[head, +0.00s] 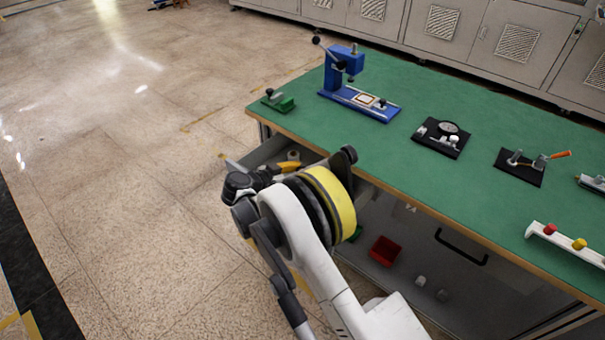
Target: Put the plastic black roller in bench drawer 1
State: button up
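The green-topped bench (400,150) stands across the right of the head view. A grey drawer (268,150) is pulled out from under its left end, partly covered by my arm. I cannot read a number on it. A yellow-orange and black item (290,164) shows at the drawer, beside my arm. My gripper (238,183) is dark, at the end of my arm near the drawer's outer side; its fingers are too small and overlapped to read. I cannot pick out the black roller for certain; it may be hidden by my arm or gripper.
On the bench stand a blue press (343,80), a green block (278,101), a black plate with a gauge (443,135) and an orange-handled tool (540,160). A red bin (384,250) sits below. The floor at left is clear.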

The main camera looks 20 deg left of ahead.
jog(key=shift+f, duration=0.1)
jog(key=shift+f, duration=0.3)
jog(key=shift+s+f, duration=0.15)
jog(key=o, duration=1.1)
jog(key=shift+d+f, duration=0.1)
jog(key=shift+r, duration=0.35)
jog(key=p+v, duration=0.1)
jog(key=v, duration=0.3)
jog(key=p+v, duration=0.2)
jog(key=v, duration=0.2)
jog(key=p+v, duration=0.1)
jog(key=v, duration=0.3)
jog(key=shift+r+p, duration=0.35)
jog(key=shift+p, duration=0.05)
